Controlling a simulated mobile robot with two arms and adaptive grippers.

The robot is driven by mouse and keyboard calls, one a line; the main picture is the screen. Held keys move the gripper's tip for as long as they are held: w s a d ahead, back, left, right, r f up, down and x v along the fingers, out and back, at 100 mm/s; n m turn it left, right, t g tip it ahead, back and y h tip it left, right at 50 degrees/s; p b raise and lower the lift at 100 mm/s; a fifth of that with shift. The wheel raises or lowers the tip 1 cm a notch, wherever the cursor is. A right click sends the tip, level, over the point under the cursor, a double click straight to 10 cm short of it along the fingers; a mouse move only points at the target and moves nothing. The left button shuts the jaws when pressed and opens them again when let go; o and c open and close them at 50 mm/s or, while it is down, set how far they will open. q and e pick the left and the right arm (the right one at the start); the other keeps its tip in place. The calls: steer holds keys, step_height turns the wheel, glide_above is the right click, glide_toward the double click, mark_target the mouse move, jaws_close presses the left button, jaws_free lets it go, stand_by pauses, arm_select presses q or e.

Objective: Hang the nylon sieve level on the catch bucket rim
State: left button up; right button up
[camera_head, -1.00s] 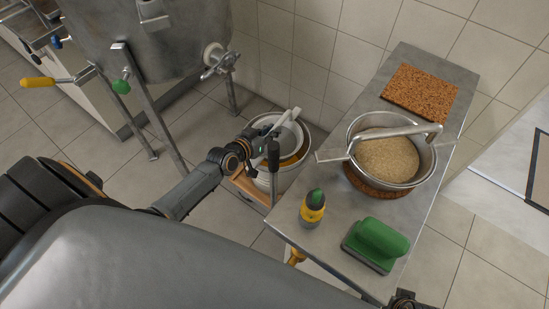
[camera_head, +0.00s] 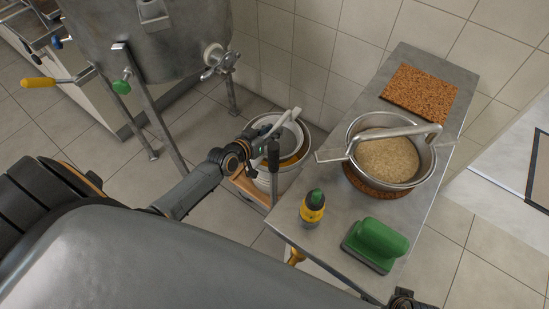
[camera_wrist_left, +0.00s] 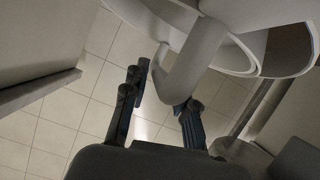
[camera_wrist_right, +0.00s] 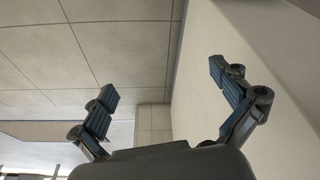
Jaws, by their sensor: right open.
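The white nylon sieve (camera_head: 288,137) sits at the mouth of the catch bucket (camera_head: 281,184), its pale handle sticking up toward the upper right. I cannot tell whether it is level or how it meets the rim. Yellow-orange shows inside the bucket below the sieve. My left gripper (camera_head: 265,150) is at the left side of the sieve and hides part of it. In the left wrist view my left gripper (camera_wrist_left: 162,100) has its fingers apart, with the sieve's white curved handle (camera_wrist_left: 190,62) close ahead. My right gripper (camera_wrist_right: 170,90) is open and empty.
A steel tank (camera_head: 150,40) with a tap stands left.

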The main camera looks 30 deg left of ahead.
steer(key=shift+s+f, duration=0.1)
steer(key=shift+s, duration=0.25)
arm_select(q)
steer(key=shift+s+r, duration=0.1)
steer(key=shift+s, duration=0.05)
arm_select(e)
steer(key=shift+f, duration=0.1)
arm_select(q)
steer(key=shift+s+r+p, duration=0.1)
steer(key=shift+s+p, duration=0.1)
steer(key=shift+p, duration=0.1)
arm_select(e)
steer(key=shift+w+f, duration=0.25)
steer(key=shift+f, duration=0.35)
arm_select(q)
steer(key=shift+s+a+r, duration=0.1)
steer(key=shift+s, duration=0.2)
steer(key=shift+s+p, duration=0.15)
steer(key=shift+p, duration=0.15)
arm_select(e)
steer(key=shift+s+f, duration=0.25)
steer(key=shift+f, duration=0.35)
steer(key=shift+s+f, duration=0.2)
steer(key=shift+f, duration=0.4)
arm_select(q)
steer(key=shift+s+r, duration=0.15)
arm_select(e)
steer(key=shift+d+f, duration=0.1)
steer(key=shift+f, duration=0.3)
